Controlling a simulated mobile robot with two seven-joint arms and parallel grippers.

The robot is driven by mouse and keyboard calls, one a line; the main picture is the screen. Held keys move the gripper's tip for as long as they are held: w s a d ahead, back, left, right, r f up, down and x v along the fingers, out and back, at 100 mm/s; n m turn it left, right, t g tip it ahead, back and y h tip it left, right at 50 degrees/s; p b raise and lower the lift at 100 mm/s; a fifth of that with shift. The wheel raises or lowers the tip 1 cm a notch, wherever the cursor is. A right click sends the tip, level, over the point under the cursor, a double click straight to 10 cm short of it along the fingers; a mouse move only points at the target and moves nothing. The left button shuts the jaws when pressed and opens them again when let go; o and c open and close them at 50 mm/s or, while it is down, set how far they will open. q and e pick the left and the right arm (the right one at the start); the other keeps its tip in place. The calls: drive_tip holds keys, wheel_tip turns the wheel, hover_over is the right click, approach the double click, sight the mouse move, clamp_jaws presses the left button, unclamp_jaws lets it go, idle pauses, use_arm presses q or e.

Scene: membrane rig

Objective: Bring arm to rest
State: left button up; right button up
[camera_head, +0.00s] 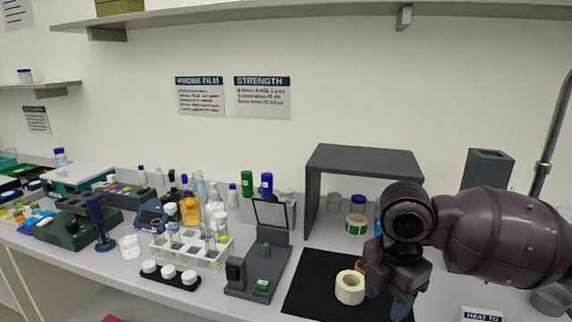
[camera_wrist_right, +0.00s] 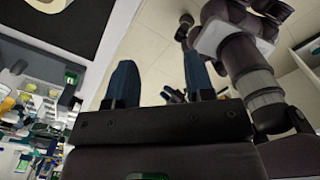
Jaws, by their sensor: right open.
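My right arm (camera_head: 490,235) comes in from the right in the head view, over the bench. Its gripper (camera_head: 388,297) points down above the right part of a black mat (camera_head: 315,290). The two blue fingers also show in the right wrist view (camera_wrist_right: 161,80), spread apart with nothing between them. A cream tape roll (camera_head: 350,287) is just left of the gripper in the head view; whether they touch I cannot tell.
A dark grey open-fronted stand (camera_head: 365,160) is behind my right gripper, with a green-labelled jar (camera_head: 356,224) under it. A grey device (camera_head: 258,268) with a raised screen stands left of the mat. A tube rack (camera_head: 190,250) and bottles crowd further left. A metal pole (camera_head: 552,135) rises at right.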

drive_tip(key=s+a+f+m+t+y, duration=0.1)
drive_tip(key=s+a+f+m+y, duration=0.1)
drive_tip(key=s+f+m, duration=0.4)
drive_tip(key=s+a+f+m+t+y, duration=0.1)
drive_tip(key=s+a+f+m+y, duration=0.15)
drive_tip(key=f, duration=0.55)
drive_tip(key=s+d+f+m+t+h, duration=0.1)
drive_tip(key=s+d+f+m+h, duration=0.25)
drive_tip(key=s+d+m, duration=0.45)
drive_tip(key=s+d+f+m+h, duration=0.2)
drive_tip(key=s+d+f+m, duration=0.3)
drive_tip(key=s+d+m, duration=0.25)
drive_tip(key=w+f+n+t, duration=0.1)
drive_tip(key=w+f+t, duration=0.5)
drive_tip(key=f+t, duration=0.2)
drive_tip(key=shift+f+y, duration=0.4)
drive_tip(key=shift+f, duration=0.75)
drive_tip(key=shift+w, duration=0.15)
drive_tip(key=shift+c, duration=0.6)
